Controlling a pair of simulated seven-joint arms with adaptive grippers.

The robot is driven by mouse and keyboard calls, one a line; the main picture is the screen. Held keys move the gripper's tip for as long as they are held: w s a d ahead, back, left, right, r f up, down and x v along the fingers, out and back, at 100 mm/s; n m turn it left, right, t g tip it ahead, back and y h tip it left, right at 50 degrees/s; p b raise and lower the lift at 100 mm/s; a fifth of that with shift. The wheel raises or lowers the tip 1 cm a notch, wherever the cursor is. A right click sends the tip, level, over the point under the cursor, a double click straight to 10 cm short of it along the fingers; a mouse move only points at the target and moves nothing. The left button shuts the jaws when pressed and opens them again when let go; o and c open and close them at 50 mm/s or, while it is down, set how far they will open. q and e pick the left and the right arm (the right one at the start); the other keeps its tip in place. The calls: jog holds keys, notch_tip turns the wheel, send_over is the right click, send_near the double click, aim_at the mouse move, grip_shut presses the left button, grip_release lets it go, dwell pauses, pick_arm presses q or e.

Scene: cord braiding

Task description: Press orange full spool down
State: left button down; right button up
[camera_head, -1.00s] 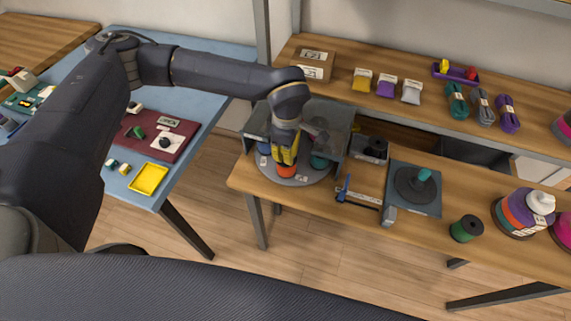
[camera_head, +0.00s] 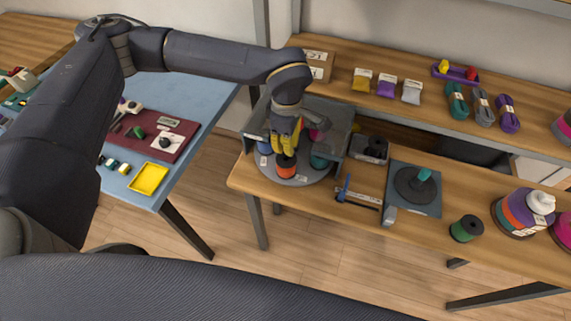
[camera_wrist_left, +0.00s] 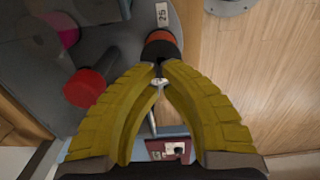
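The orange spool (camera_head: 286,167) with a black top stands on the grey round plate (camera_head: 300,181) on the wooden bench. It also shows just beyond my fingertips in the left wrist view (camera_wrist_left: 160,38). My left gripper (camera_head: 287,151) has yellow fingers and points down above the orange spool. In the wrist view its fingertips (camera_wrist_left: 160,66) come together with nothing seen held between them. A small gap above the spool seems to show in the head view. My right gripper is not in view.
A grey housing (camera_head: 333,125) surrounds the back of the plate. A teal spool (camera_head: 319,160) and a blue one (camera_head: 264,147) stand beside the orange one. A red knob-like piece (camera_wrist_left: 88,88) is near the left finger. A green spool (camera_head: 466,229) stands farther right.

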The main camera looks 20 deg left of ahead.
pick_arm(q)
jog(key=shift+r, duration=1.85)
